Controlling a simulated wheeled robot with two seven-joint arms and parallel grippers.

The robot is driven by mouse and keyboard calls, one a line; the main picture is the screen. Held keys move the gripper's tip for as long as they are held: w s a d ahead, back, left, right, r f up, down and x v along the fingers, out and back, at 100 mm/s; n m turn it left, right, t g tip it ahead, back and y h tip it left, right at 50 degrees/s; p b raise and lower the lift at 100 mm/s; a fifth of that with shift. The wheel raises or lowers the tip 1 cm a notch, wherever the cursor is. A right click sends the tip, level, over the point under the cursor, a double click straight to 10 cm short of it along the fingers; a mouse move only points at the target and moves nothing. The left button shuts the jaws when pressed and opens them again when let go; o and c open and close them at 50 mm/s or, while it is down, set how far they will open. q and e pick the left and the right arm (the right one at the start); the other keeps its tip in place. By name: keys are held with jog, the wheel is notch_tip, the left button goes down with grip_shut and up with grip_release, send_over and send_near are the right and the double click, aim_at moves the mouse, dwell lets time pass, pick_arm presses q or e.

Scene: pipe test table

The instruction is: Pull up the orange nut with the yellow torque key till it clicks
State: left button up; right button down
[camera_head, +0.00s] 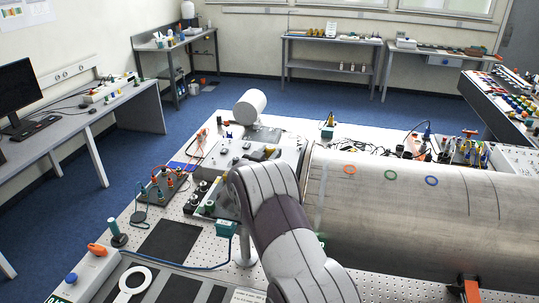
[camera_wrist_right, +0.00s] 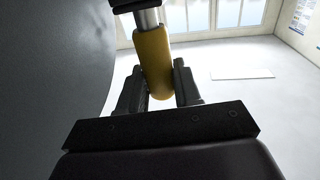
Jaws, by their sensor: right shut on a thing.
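The yellow torque key (camera_wrist_right: 155,62) shows upright in the right wrist view, with a bare metal shaft (camera_wrist_right: 149,19) running up into a dark part at the top edge. My right gripper (camera_wrist_right: 157,72) is shut on its yellow handle, one dark finger on each side. In the head view my right arm reaches in from the bottom to the left end of the big pipe and hides most of the gripper and key. I cannot make out the orange nut in either view. My left gripper is not in view.
The big grey metal pipe (camera_head: 435,213) fills the right of the perforated white table (camera_head: 300,132), with orange, green and blue rings marked on it. Test blocks with cables (camera_head: 168,183) stand left of my arm. A white roll (camera_head: 250,106) stands behind.

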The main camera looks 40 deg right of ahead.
jog(key=shift+d+f, duration=0.1)
jog(key=shift+f, duration=0.05)
jog(key=shift+f+b, duration=0.75)
jog(key=shift+f, duration=0.05)
jog(key=shift+f, duration=0.15)
dwell(0.7)
jog(key=shift+f, duration=0.15)
dwell(0.5)
jog(key=shift+r, duration=0.2)
jog(key=shift+w+d+r, duration=0.1)
jog(key=shift+r, duration=0.05)
dwell(0.4)
jog(key=shift+r, duration=0.1)
dwell(0.6)
